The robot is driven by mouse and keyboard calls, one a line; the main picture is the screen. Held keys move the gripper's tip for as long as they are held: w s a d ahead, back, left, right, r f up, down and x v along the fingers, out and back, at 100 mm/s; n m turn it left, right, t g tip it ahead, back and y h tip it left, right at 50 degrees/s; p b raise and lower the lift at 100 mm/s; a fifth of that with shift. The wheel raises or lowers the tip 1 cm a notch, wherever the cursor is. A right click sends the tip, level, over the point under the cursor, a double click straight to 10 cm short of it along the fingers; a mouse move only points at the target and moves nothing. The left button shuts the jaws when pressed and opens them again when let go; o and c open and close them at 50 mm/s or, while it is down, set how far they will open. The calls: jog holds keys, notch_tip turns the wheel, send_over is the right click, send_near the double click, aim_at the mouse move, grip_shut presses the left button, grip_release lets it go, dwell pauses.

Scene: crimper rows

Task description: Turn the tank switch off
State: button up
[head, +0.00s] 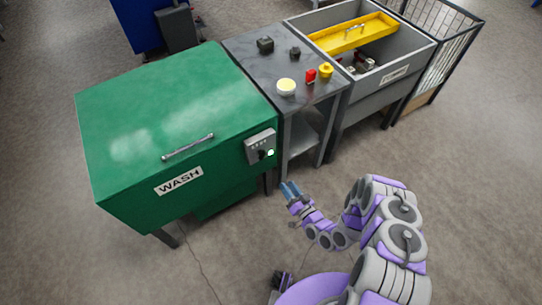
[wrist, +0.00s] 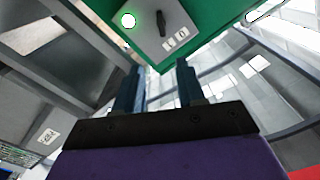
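The green tank (head: 180,125) marked WASH stands at the left in the head view, its lid shut. A grey switch box (head: 260,146) sits on its front right corner, with a dark switch knob (head: 262,154) and a lit pale green lamp (head: 270,153). In the wrist view the box shows at the top, with the dark knob (wrist: 162,24) and the glowing lamp (wrist: 128,20). My gripper (head: 290,190) is in front of the tank, below and apart from the box. Its two blue fingers (wrist: 158,80) are spread with nothing between them.
A grey bench (head: 250,65) right of the tank holds a yellow-white disc (head: 286,87), a red item (head: 310,76), a yellow item (head: 326,71) and dark blocks. A grey bin (head: 400,75) with a yellow tray (head: 352,34) stands beyond. The floor in front is clear apart from a thin cable.

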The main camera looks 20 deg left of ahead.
aim_at(264, 156)
jog(key=b+x, duration=0.1)
jog(key=x, duration=1.6)
jog(key=shift+s+a+f+b, duration=0.1)
jog(key=shift+s+a+b, duration=0.1)
jog(key=shift+a+b, duration=0.15)
jog(key=shift+w+a, duration=0.2)
jog(key=shift+d, duration=0.1)
jog(key=shift+c, duration=0.8)
grip_shut()
